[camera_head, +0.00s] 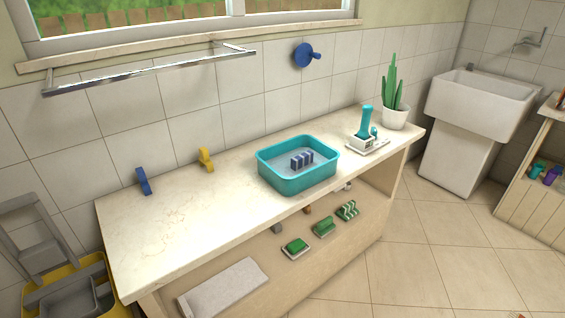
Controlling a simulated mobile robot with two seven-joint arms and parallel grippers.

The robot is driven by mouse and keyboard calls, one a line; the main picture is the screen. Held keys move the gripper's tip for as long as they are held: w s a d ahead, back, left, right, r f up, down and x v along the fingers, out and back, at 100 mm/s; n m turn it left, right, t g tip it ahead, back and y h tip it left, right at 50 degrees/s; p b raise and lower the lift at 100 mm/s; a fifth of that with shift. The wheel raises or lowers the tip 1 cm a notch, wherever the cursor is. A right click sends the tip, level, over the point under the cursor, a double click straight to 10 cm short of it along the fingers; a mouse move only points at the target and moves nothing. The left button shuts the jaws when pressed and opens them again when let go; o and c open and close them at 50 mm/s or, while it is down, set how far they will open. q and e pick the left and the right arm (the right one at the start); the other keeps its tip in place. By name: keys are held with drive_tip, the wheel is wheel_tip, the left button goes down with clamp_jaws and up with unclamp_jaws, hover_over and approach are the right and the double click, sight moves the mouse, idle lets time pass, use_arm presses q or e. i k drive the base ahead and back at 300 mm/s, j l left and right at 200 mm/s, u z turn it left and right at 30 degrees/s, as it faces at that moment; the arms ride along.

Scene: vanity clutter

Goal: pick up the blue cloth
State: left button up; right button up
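I see nothing that is clearly a blue cloth. A small dark blue object (143,181) stands at the back left of the counter, against the tiled wall; I cannot tell what it is. A blue-and-white striped item (302,160) sits inside the teal basin (282,184) on the counter; its material is unclear. A round blue fixture (303,55) with a knob is on the wall. Neither of my grippers shows in this view.
The counter (185,225) is bare at left. A yellow object (206,159), a teal dispenser (366,122) and a potted plant (394,116) stand on it. A folded pale cloth (223,288) and several green items lie below. A metal rail (150,70) crosses the wall.

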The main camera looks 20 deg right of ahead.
sight(299, 161)
drive_tip(key=l+u, duration=0.3)
drive_tip(key=l, duration=0.55)
drive_tip(key=l+u, duration=0.3)
drive_tip(key=l, duration=1.5)
drive_tip(key=l+u, duration=0.1)
drive_tip(key=l, duration=0.8)
drive_tip(key=k, duration=0.05)
